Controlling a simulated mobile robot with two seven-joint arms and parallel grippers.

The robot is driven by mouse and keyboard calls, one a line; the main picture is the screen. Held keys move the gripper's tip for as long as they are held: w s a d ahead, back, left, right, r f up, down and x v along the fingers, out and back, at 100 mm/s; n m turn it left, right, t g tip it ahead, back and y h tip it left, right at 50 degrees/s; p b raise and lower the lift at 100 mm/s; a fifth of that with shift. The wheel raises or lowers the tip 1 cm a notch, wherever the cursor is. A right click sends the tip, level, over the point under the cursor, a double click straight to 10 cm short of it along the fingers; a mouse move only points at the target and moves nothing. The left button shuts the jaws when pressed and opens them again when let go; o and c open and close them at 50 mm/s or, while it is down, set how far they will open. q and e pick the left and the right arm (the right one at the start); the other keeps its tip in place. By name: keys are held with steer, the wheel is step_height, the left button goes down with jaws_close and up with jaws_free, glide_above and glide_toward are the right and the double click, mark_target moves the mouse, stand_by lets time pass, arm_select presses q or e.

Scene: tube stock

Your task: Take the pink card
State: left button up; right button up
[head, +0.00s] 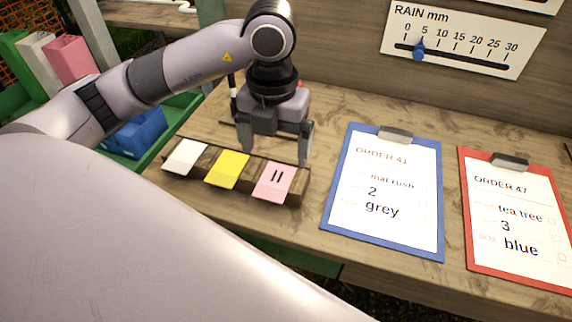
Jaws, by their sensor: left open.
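The pink card (273,182) stands tilted at the right end of a dark wooden holder (214,192) on the bench. My left gripper (274,154) points down behind the holder, above or at the bench top. Its two fingers are apart with nothing seen between them. One finger is behind the yellow card, the other behind and right of the pink card. My right gripper does not show.
A blue clipboard (338,190) and a red clipboard (479,249) lie on the bench (310,232) to the right. A rain gauge panel (461,62) is on the back wall. A green crate (181,110) with a blue item (140,133) is at the left.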

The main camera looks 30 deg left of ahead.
mark_target(275, 180)
arm_select(q)
steer(key=shift+s+f, duration=0.2)
steer(key=shift+f, duration=0.65)
step_height(275, 180, down, 5)
steer(key=shift+p, duration=0.6)
steer(key=shift+w, duration=0.1)
steer(key=c, duration=1.1)
